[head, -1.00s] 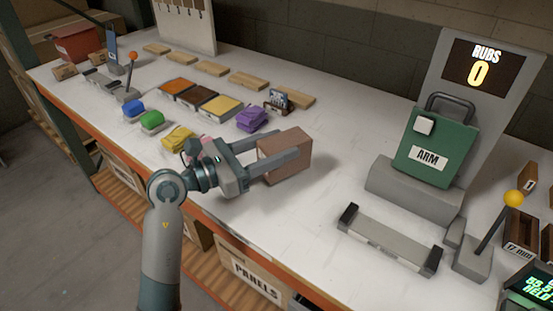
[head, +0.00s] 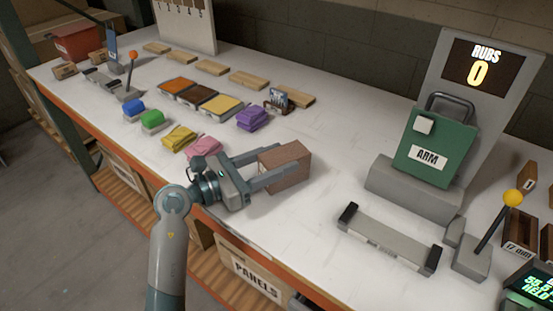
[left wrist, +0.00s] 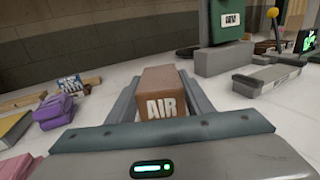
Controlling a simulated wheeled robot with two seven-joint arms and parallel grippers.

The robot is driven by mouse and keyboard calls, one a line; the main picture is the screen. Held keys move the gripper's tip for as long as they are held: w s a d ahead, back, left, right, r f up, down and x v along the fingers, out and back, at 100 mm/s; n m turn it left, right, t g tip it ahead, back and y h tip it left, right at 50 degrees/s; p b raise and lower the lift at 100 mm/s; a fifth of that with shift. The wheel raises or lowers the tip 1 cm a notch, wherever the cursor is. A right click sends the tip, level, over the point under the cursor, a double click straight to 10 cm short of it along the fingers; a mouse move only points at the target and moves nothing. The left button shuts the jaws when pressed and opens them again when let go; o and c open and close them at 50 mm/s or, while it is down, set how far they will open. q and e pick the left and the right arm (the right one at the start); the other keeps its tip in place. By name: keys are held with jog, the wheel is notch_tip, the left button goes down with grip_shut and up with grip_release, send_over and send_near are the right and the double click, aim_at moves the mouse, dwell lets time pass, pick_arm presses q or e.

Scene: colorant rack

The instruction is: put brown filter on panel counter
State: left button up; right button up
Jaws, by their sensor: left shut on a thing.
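The brown filter (head: 288,166) is a brown block near the middle of the counter top. In the left wrist view the same block (left wrist: 163,91) shows the word AIR on the side facing me. My left gripper (head: 283,167) has its two fingers along opposite sides of the block and is shut on it. I cannot tell whether the block touches the white counter top (head: 330,150) or hangs just above it. My right gripper is not in view.
Right of the block stand a grey low cradle (head: 388,240) and a display reading RUBS 0 (head: 483,70) with a green ARM box (head: 436,147). Folded cloths (head: 180,138) and colour pads (head: 200,98) lie to the left. White counter between block and cradle is clear.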

pick_arm(q)
jog(key=o, duration=0.8)
jog(key=shift+f, duration=0.1)
jog(key=shift+o, duration=1.1)
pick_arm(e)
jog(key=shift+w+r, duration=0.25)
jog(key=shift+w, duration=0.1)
pick_arm(q)
jog(key=shift+s+a, duration=0.2)
jog(key=shift+a, duration=0.15)
jog(key=b+v, duration=0.2)
jog(key=v, duration=0.8)
jog(key=shift+s+a, duration=0.1)
jog(key=shift+s, duration=0.05)
jog(key=shift+s+a, duration=0.25)
jog(key=shift+a, duration=0.15)
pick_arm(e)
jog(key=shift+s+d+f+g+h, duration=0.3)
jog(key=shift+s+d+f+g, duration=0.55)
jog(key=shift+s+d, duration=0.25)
